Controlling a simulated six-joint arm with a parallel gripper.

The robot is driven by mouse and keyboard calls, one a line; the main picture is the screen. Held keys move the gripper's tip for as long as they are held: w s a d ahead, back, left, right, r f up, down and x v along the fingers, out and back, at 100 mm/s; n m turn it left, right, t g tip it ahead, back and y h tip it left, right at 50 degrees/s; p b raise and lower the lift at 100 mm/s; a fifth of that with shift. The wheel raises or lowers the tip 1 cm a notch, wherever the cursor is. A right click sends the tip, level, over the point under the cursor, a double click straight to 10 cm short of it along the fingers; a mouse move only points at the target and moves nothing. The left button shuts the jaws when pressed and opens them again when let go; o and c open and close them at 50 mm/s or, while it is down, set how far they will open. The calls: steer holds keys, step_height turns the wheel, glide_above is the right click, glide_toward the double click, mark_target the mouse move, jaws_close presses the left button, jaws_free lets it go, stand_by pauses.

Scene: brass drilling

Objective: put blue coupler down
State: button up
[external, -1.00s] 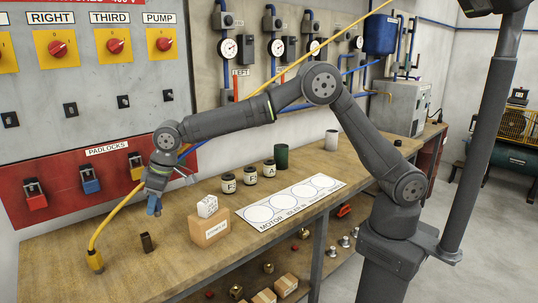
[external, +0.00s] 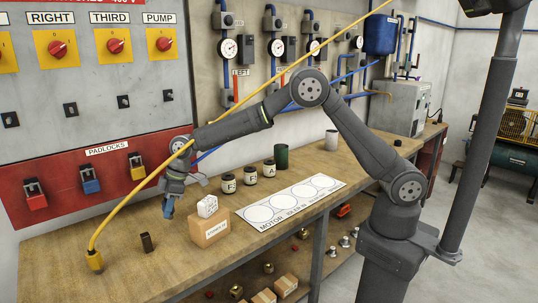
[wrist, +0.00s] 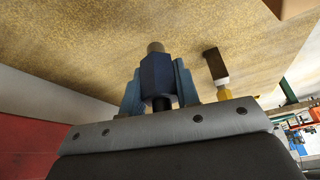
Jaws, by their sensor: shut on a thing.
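In the external view my gripper (external: 169,205) points down over the left part of the wooden workbench (external: 120,235), left of the cardboard box. The blue coupler is small there and mostly merges with the blue fingers. I cannot tell from this view how far it is above the bench top.
A small dark block (external: 147,242) stands on the bench left of my gripper. A cardboard box (external: 209,228) with a white item on top (external: 207,206) stands to the right. A yellow cable (external: 110,218) crosses nearby. Padlocks (external: 90,179) hang on the red panel behind.

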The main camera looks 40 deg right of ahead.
steer(key=shift+f, duration=1.8)
steer(key=o, duration=1)
steer(key=shift+f, duration=0.15)
steer(key=shift+o, duration=0.2)
steer(key=v, duration=1.2)
